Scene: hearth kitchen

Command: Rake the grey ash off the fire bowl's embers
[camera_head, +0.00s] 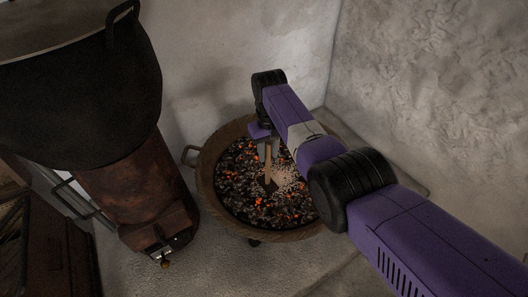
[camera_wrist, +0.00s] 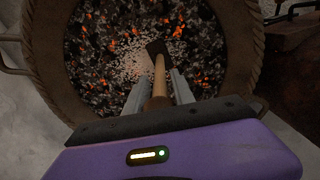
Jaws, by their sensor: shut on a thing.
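The fire bowl (camera_head: 207,192) stands on a stone ledge in the corner, full of dark coals and glowing orange embers (camera_head: 249,150). A patch of pale grey ash (camera_head: 287,181) lies on the embers right of the middle; in the wrist view the ash (camera_wrist: 133,66) is left of the rake head. My gripper (camera_head: 268,150) is above the bowl, shut on the wooden handle of a small rake (camera_wrist: 160,76). The rake's dark flat head (camera_wrist: 156,48) is down at the coals beside the ash. I cannot tell whether it touches them. My arm hides the bowl's right side.
A large black pot (camera_head: 80,95) sits on a rusty cylindrical stove (camera_head: 135,195) to the left. Plaster walls (camera_head: 430,90) close in behind and right. The ledge (camera_head: 290,265) in front is bare.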

